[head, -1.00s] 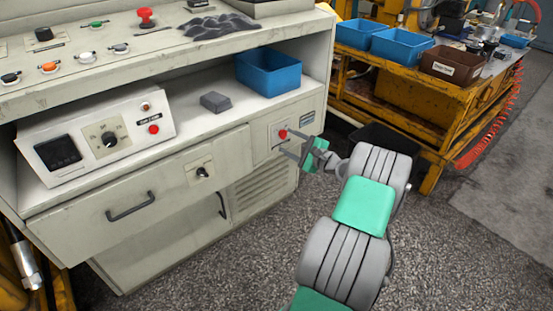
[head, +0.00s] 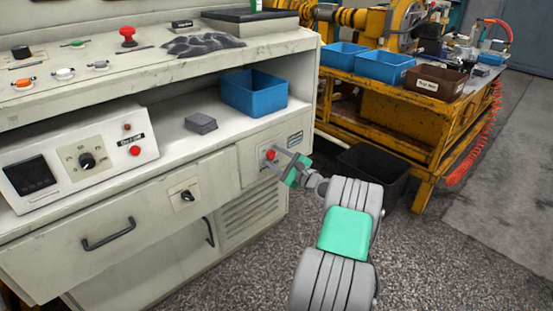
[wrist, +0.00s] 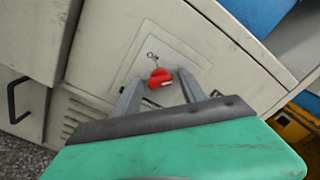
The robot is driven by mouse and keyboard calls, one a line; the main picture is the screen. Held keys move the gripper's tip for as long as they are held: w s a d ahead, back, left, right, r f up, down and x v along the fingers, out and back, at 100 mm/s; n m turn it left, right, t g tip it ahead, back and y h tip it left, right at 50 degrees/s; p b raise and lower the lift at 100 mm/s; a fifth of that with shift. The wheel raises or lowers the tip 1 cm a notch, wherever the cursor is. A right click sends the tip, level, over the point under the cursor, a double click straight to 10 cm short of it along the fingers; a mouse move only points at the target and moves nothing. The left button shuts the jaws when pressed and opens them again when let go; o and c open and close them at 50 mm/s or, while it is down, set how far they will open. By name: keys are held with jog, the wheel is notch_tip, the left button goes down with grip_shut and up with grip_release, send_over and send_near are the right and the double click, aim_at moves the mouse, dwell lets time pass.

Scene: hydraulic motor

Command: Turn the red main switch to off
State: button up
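The red main switch (head: 271,155) is a small red knob on a light plate on the front of the grey cabinet, at the right end. Gaps show between the knob and both fingers. The green gripper body hides the lower part of the wrist view.
A blue bin (head: 253,92) and a small grey block (head: 201,123) are on the cabinet shelf. A black selector switch (head: 186,196) is left of the red one. A black crate (head: 375,172) stands on the floor beside the yellow workbench (head: 440,130).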

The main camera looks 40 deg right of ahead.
grip_shut()
jog(key=shift+d, duration=0.15)
jog(key=shift+n, duration=0.4)
jog(key=n+b, duration=0.5)
jog(key=n, duration=1.1)
jog(key=shift+f+n+b, duration=0.1)
jog(key=shift+n+b, duration=0.25)
jog(key=shift+n, duration=0.05)
dwell(0.5)
jog(key=shift+o, duration=0.8)
grip_release()
